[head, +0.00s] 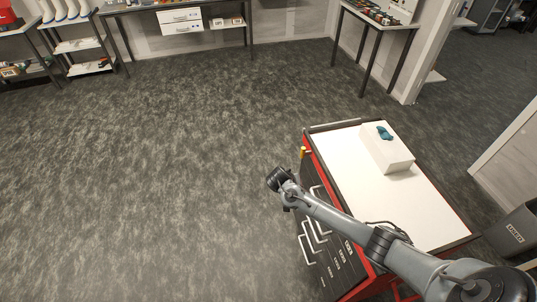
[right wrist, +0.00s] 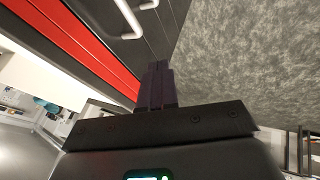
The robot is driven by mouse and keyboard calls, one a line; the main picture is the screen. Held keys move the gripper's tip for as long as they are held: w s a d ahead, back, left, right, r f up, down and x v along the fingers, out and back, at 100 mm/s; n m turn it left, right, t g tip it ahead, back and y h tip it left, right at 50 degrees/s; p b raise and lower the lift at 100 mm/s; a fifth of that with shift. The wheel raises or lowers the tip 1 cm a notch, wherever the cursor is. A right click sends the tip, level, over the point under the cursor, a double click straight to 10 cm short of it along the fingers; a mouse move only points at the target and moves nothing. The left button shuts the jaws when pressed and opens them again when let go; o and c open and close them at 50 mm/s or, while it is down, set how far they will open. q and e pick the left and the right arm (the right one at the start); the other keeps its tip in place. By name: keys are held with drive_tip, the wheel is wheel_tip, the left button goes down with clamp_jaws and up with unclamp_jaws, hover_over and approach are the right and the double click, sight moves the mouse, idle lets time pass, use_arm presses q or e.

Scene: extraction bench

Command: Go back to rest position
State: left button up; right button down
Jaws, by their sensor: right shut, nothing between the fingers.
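My right gripper (right wrist: 157,84) shows in the right wrist view with its two dark fingers together and nothing between them. In the head view my right arm comes in from the lower right and reaches over the red tool cart (head: 309,146). Its far end is beyond the cart's drawer side, above the floor, and the fingers are hard to make out there. In the right wrist view the fingers point along the cart's red and dark drawer side (right wrist: 84,43), apart from it as far as I can tell. My left gripper is in neither view.
A white box (head: 388,152) with a teal item (head: 384,133) in its top stands on the cart's white top (head: 346,163). A grey bin (head: 515,232) is at the right. Work tables (head: 160,8) stand along the back. The floor at left (head: 150,180) is clear.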

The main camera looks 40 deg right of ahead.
drive_tip(key=s+a+f+n+g+y, duration=0.1)
drive_tip(key=s+a+f, duration=0.3)
drive_tip(key=s+f, duration=0.25)
drive_tip(key=s+a+f+g+y, duration=0.1)
drive_tip(key=s+a+f, duration=0.35)
drive_tip(key=s, duration=0.35)
drive_tip(key=s+a+r+n+y, duration=0.2)
drive_tip(key=s+a+y, duration=0.1)
drive_tip(key=s+a, duration=0.85)
drive_tip(key=w+a+r+n+t+y+p, duration=0.1)
drive_tip(key=r+p, duration=0.7)
drive_tip(key=r, duration=0.9)
drive_tip(key=a+r+n+t+y+p, duration=0.1)
drive_tip(key=a+r+n+t+p, duration=0.2)
drive_tip(key=r+p, duration=0.6)
wheel_tip(320, 180, up, 10)
drive_tip(key=a+n, duration=0.2)
drive_tip(key=a, duration=0.1)
drive_tip(key=shift+w+f+t, duration=0.25)
drive_tip(key=shift+w+t, duration=0.05)
drive_tip(key=shift+w, duration=0.1)
